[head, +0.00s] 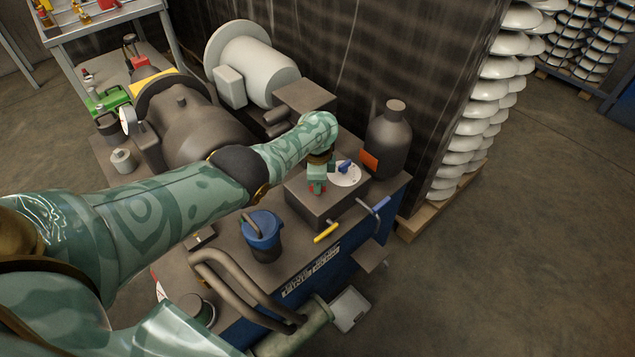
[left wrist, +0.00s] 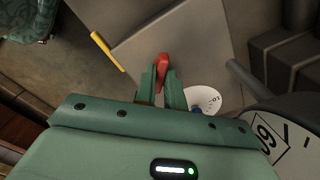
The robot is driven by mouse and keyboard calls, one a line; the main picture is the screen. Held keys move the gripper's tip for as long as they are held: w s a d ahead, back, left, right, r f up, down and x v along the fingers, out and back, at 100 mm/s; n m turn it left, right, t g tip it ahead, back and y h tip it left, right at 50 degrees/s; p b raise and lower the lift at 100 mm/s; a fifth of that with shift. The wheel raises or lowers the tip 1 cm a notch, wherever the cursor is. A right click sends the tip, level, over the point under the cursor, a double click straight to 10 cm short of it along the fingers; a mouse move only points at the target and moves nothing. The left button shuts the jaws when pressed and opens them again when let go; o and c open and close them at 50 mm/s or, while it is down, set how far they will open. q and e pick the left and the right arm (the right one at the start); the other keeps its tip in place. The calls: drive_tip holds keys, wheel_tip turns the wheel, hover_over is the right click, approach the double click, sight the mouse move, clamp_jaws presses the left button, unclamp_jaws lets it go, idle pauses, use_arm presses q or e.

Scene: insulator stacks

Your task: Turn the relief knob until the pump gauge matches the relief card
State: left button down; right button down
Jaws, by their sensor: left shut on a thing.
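My left gripper (head: 317,178) reaches over a grey box on the machine's top. In the left wrist view its two green fingers (left wrist: 161,85) are shut on a red knob (left wrist: 162,62). Small red parts of this knob (head: 312,188) show beside the fingers in the head view. A white disc (head: 345,178) with a blue handle (head: 344,166) sits beside it. A large gauge (left wrist: 288,142) with a white face, black marks and a number fills the wrist view's lower right corner, partly cut off. I cannot make out its needle, or identify the relief card. My right gripper is out of view.
A dark bottle (head: 388,140) with an orange label stands right of the box. A blue-rimmed cup (head: 262,228), yellow handle (head: 326,233) and blue handle (head: 373,213) are near the front edge. A motor (head: 250,72) and white insulator stacks (head: 482,110) stand behind.

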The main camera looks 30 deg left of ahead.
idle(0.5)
use_arm(q)
drive_tip(key=c, duration=1.5)
unclamp_jaws()
